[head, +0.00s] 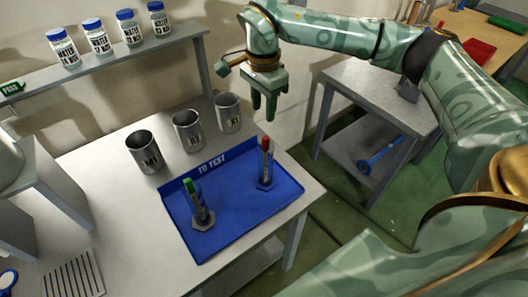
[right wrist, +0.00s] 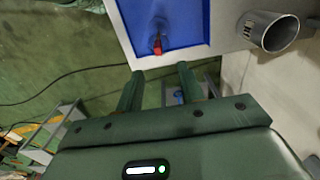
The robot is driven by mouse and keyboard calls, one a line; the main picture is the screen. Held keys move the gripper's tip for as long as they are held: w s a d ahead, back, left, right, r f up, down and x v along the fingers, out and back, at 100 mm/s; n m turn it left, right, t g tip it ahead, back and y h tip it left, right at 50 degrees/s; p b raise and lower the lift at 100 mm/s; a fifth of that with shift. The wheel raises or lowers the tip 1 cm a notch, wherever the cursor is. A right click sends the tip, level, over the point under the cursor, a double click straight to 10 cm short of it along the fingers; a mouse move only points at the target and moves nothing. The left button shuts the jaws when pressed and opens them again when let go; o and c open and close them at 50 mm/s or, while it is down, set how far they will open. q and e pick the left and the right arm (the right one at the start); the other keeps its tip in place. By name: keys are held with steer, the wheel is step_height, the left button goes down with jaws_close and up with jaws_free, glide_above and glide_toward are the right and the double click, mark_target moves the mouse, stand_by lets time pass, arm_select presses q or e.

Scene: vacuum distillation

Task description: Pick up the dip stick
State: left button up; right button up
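Two dip sticks stand in holders on the blue "TO TEST" tray (head: 232,222). The green-topped dip stick (head: 195,194) is near the tray's left side, leaning slightly. The red-topped dip stick (head: 266,157) is near its right back side. My right gripper (head: 263,112) points down, empty, behind and above the red-topped stick, not touching it. In the right wrist view my right gripper (right wrist: 160,72) has its two fingers apart. The red cap (right wrist: 157,46) shows beyond the fingertips there, with the tray (right wrist: 185,15) around it. My left gripper is out of view.
Metal mugs (head: 188,131) stand in a row behind the tray. Labelled water jars (head: 97,40) stand on a raised shelf at the back left. A grey side table (head: 368,92) has a blue object (head: 380,157) on its lower shelf. A slotted grate (head: 73,277) lies at front left.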

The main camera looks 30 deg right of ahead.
glide_above(266, 137)
step_height(266, 137, down, 5)
step_height(266, 137, down, 5)
steer(key=shift+f+b, duration=0.2)
steer(key=shift+b, duration=0.1)
jaws_close()
